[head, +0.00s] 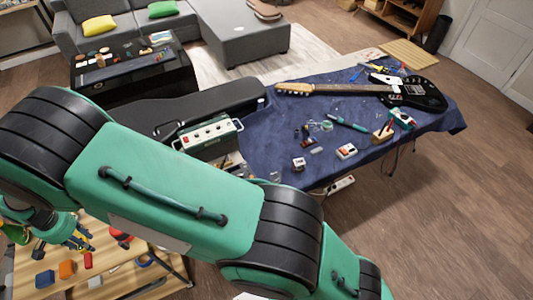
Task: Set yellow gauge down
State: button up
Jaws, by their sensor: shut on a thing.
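My arm crosses the foreground and its wrist comes down at the lower left over a wooden slatted table (125,277). My gripper (76,240) is small in the head view, above the table's back left part. It is shut on a small yellow thing, which appears to be the yellow gauge (85,243). The fingers and the gauge overlap, so the exact grasp and the gap to the table are unclear.
A blue block (44,279), an orange block (67,269) and a red block (88,260) stand on the slatted table. The wooden floor at right is clear.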

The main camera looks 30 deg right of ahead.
notch_tip(320, 180, up, 5)
jog(key=shift+w+d+f, duration=0.1)
jog(key=shift+d+f, duration=0.05)
jog(key=w+d+m, duration=0.3)
jog(key=w+d, duration=0.3)
jog(key=d, duration=0.8)
jog(key=w+d+m+p, duration=0.1)
jog(key=w+d+m, duration=0.2)
jog(key=w+d, duration=0.7)
jog(key=w+d+m, duration=0.3)
jog(key=d, duration=1.4)
jog(key=s+d+m+p, duration=0.1)
jog(key=s+d+m, duration=0.2)
jog(key=d, duration=1.2)
jog(key=s+d+m, duration=0.3)
jog(key=d, duration=1.1)
jog(key=s+d+m+p, duration=0.15)
jog(key=d+m, duration=0.25)
jog(key=d, duration=1.1)
notch_tip(320, 180, down, 6)
jog(key=b, duration=0.1)
jog(key=shift+s+a, duration=0.2)
jog(key=shift+s, duration=0.2)
jog(key=shift+f, duration=0.1)
